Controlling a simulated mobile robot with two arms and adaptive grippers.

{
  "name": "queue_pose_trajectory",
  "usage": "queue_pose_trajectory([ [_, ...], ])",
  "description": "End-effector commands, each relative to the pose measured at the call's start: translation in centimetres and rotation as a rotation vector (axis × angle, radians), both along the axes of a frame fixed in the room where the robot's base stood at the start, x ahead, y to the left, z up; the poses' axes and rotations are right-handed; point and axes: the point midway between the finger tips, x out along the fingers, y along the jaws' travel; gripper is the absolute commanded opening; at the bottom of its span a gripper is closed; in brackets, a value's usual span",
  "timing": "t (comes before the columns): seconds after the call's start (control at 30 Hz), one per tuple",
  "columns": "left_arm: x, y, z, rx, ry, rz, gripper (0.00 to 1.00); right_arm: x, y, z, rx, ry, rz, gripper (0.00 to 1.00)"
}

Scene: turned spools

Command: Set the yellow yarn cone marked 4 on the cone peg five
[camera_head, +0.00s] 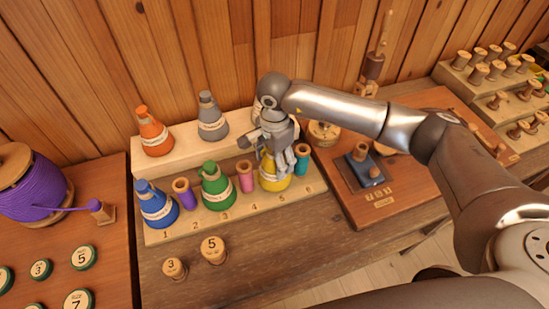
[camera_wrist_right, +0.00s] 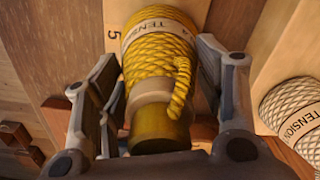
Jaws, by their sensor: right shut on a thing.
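The yellow yarn cone (camera_head: 270,184) stands at the spot numbered 5 in the front row of the pale stepped rack (camera_head: 210,224). In the right wrist view the yellow cone (camera_wrist_right: 152,58) shows its wound yarn, a "TENSION" label and a loose yarn end, with the printed 5 beside it. My right gripper (camera_head: 278,158) comes down from above and is shut on the cone, with one finger on each side. The peg is hidden under the cone, and I cannot tell how fully the cone is seated. My left gripper is not in view.
A green cone (camera_head: 215,190), a blue cone (camera_head: 158,210), a pink spool (camera_head: 246,180) and a teal spool (camera_head: 302,158) stand in the same row. An orange cone (camera_head: 153,136) and a grey cone (camera_head: 211,122) stand on the back step.

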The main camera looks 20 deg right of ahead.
Motion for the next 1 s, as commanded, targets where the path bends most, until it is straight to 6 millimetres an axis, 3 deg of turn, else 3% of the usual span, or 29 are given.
queue_pose_trajectory([
  [0.57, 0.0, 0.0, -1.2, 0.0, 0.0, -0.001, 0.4, 0.1, 0.0, -1.1, 0.001, -0.002, 0.0, 0.25],
  [0.6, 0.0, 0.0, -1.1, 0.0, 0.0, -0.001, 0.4, 0.1, 0.0, -1.0, 0.001, -0.002, 0.0, 0.66],
  [0.63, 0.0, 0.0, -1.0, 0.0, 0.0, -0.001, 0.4, 0.1, 0.0, -1.0, 0.001, -0.002, 0.0, 0.7],
  [1.0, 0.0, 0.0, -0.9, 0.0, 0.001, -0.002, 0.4, 0.0, 0.0, -0.9, -0.001, 0.0, 0.0, 0.71],
])
